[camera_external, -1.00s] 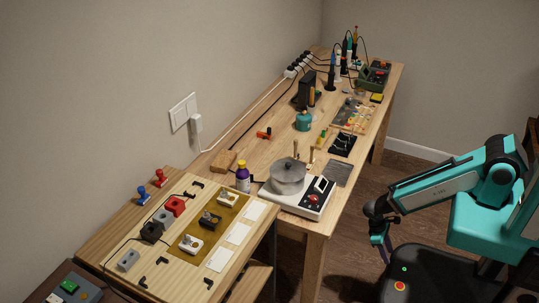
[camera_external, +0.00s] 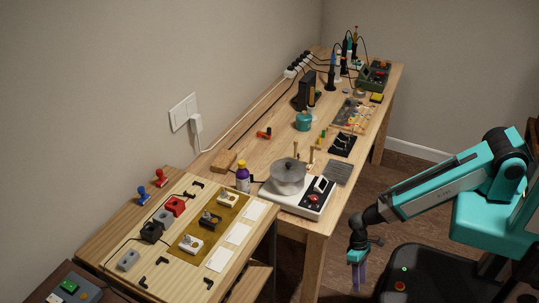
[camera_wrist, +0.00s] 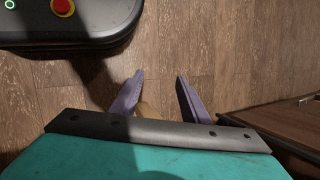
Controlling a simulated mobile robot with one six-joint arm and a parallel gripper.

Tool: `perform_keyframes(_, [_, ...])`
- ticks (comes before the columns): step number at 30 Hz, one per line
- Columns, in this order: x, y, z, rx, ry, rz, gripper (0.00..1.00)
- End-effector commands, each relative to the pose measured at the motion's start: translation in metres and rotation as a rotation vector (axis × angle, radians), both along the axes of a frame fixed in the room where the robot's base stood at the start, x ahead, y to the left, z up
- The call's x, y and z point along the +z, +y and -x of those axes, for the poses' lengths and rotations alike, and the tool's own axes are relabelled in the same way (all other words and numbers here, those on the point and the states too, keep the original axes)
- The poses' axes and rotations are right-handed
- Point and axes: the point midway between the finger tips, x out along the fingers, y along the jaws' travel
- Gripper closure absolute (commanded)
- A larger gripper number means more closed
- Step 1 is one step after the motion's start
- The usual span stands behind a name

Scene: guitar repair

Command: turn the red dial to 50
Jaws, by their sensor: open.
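A red dial (camera_external: 314,197) shows on the front of a white hot plate (camera_external: 297,202) on the long workbench. A grey lidded pot (camera_external: 288,177) stands on the hot plate. The dial's marks are too small to read. My gripper (camera_external: 358,283) hangs pointing down beyond the bench's right edge, to the right of and lower than the dial. In the wrist view my gripper (camera_wrist: 160,95) shows two purple fingers apart, with floor between them. Neither the dial nor the hot plate is in the wrist view.
A purple bottle (camera_external: 243,178) stands left of the pot. A dark mesh mat (camera_external: 338,172) and a black tool tray (camera_external: 342,145) lie behind the hot plate. A board with switches (camera_external: 212,219) is at front left. Open floor lies right of the bench.

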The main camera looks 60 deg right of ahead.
Motion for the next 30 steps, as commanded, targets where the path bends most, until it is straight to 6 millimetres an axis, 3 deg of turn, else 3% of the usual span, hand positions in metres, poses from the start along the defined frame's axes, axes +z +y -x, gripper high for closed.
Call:
perform_keyframes(15, [0.051,0.137,-0.010,-0.123,-0.003,-0.200,0.59])
perform_keyframes(30, [0.116,0.231,-0.012,-0.135,0.001,-0.345,0.59])
